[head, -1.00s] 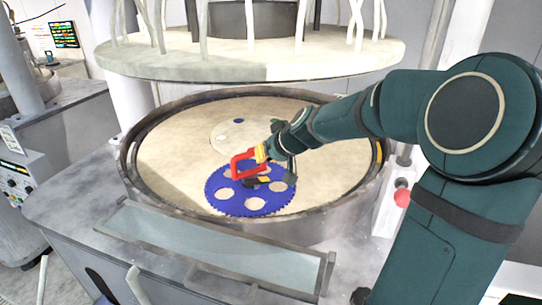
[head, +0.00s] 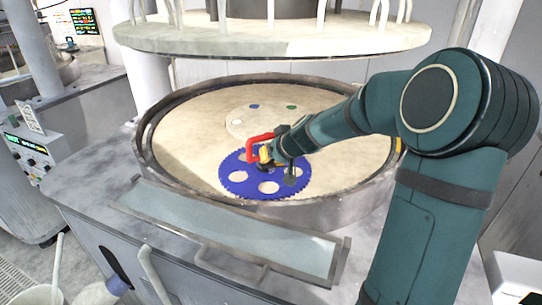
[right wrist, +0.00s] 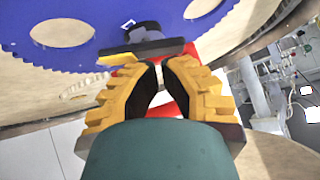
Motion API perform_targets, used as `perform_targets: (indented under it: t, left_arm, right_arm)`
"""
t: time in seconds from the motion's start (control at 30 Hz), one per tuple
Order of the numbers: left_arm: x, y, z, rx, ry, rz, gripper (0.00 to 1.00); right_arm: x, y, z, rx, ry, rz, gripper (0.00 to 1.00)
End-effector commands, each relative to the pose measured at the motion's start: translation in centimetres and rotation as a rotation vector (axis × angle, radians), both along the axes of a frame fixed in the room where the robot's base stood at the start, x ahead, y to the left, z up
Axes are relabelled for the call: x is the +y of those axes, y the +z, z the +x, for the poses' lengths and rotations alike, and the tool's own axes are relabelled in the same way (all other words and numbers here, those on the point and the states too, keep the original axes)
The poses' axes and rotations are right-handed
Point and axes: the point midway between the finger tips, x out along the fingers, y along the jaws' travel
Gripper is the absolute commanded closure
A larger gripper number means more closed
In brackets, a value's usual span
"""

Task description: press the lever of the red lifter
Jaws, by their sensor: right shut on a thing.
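The red lifter (head: 259,144) stands at the blue toothed disc (head: 235,180), its red handle looping up over the disc. My right gripper (head: 265,154), with yellow fingers, is shut on the lifter. In the right wrist view the fingers (right wrist: 156,88) close around a red part of the lifter (right wrist: 176,82), with its dark body (right wrist: 150,48) and a yellow piece (right wrist: 118,58) just beyond. The fingers hide much of the grip, and I cannot tell whether the lever is pressed. My left gripper is not in view.
The blue disc lies on the pale round platen (head: 190,125) inside a raised metal rim (head: 150,170). A large upper plate (head: 230,38) hangs above. A glassy tray (head: 220,230) runs along the machine's front. A pale disc with coloured spots (head: 270,122) lies behind the blue disc.

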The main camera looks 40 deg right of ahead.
Motion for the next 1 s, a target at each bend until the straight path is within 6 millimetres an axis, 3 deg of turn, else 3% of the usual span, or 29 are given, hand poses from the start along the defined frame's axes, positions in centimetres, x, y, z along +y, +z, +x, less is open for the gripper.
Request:
perform_targets:
  t: [0.67, 1.0]
  left_arm:
    - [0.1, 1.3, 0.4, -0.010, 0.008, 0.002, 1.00]
    - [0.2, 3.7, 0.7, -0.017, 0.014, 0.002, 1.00]
  right_arm:
    - [0.1, -0.5, 0.0, 0.023, 0.000, -0.076, 1.00]
    - [0.1, -0.7, 0.0, 0.051, 0.003, -0.163, 1.00]
